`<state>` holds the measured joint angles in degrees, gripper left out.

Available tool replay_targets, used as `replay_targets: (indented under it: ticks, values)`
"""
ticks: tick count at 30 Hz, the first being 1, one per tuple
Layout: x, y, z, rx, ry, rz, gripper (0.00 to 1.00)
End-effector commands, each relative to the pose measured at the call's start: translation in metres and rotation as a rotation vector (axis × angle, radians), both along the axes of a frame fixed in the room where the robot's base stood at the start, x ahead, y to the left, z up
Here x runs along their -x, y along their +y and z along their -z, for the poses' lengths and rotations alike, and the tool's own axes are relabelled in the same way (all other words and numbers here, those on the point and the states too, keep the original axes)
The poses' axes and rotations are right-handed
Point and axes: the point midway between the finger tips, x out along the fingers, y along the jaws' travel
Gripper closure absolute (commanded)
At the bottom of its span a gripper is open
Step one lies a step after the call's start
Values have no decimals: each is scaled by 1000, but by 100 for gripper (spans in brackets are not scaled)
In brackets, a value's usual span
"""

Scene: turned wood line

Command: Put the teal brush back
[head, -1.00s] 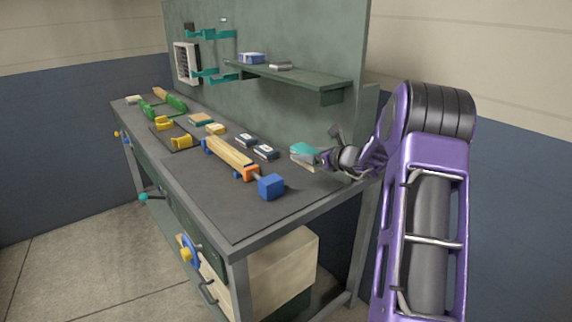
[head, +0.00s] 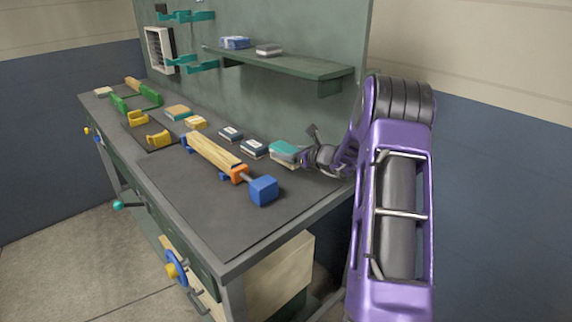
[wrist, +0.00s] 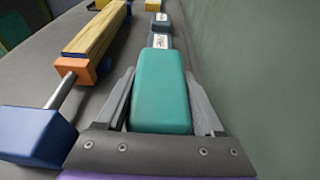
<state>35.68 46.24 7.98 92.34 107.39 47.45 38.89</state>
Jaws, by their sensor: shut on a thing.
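The teal brush (head: 285,149) is a block with a teal top and a paler underside, at the right end of the bench's back row. In the wrist view the teal brush (wrist: 161,92) lies lengthwise between the two fingers of my gripper (wrist: 160,75). My gripper (head: 301,157) is shut on it from the right in the head view. The brush's underside is mostly hidden, so I cannot tell whether it touches the bench top.
Two dark blocks with white labels (head: 253,148) are in line just beyond the brush. A wooden bar with orange and blue ends (head: 213,153) lies in front. A green wall panel with a shelf (head: 290,65) rises behind. The bench's front right top (head: 225,225) is clear.

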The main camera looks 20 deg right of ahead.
Motion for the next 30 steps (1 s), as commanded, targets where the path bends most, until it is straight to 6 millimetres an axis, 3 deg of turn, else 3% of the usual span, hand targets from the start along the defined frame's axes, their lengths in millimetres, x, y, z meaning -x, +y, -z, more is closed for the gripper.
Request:
replay_targets:
  ticks: [9,20,21,25,30]
  values:
    - [0,0,37,0,1,-1,99]
    - [0,0,42,0,0,0,99]
    - [0,0,40,0,0,0,23]
    - [0,0,40,0,0,0,0]
    - [0,0,40,0,0,0,0]
